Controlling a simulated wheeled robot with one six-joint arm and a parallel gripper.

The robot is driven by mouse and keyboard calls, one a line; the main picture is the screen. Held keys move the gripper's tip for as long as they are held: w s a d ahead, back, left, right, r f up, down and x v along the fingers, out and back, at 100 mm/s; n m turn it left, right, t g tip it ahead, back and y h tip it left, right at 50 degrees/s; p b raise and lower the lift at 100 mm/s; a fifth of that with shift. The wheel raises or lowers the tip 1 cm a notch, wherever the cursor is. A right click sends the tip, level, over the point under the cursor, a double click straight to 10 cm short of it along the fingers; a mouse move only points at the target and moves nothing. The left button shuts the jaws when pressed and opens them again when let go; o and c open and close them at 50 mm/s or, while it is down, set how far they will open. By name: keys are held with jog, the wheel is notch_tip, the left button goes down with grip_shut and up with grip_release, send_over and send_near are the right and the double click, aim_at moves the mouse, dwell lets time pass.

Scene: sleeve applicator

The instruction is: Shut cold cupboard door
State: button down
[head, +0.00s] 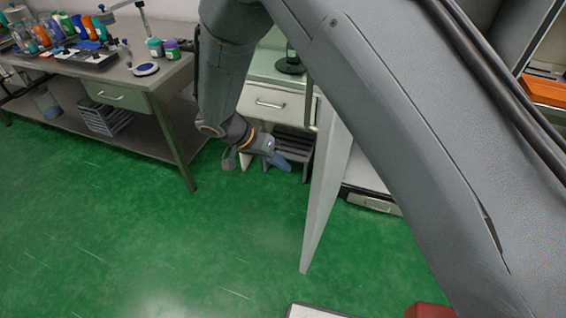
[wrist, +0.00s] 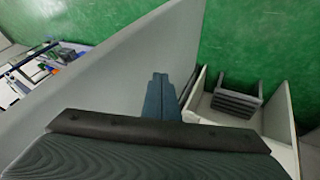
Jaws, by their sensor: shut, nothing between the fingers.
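The cold cupboard door (head: 327,195) is a pale grey panel standing open, seen nearly edge-on in the head view and jutting out over the green floor. The pale cupboard (head: 366,172) is to its right, largely hidden behind my arm. My gripper (head: 281,162) is left of the door, low down near the drawer unit. In the wrist view the door (wrist: 112,75) is a large slanting panel filling the left and middle. My gripper's dark blue fingers (wrist: 159,92) are shut and empty, overlapping the door in the picture. I cannot tell whether they touch it.
A dark step stool (head: 292,150) stands under the drawer counter (head: 275,103), behind my gripper; the stool also shows in the wrist view (wrist: 236,100). A workbench (head: 150,85) with bottles is at the left. The green floor (head: 150,230) left of the door is clear.

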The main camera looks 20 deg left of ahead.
jog(key=w+d+f+p, duration=0.1)
jog(key=d+f+p, duration=0.3)
jog(key=d, duration=0.3)
jog(key=shift+d+f, duration=0.3)
jog(key=shift+f, duration=0.35)
jog(key=shift+w, duration=0.2)
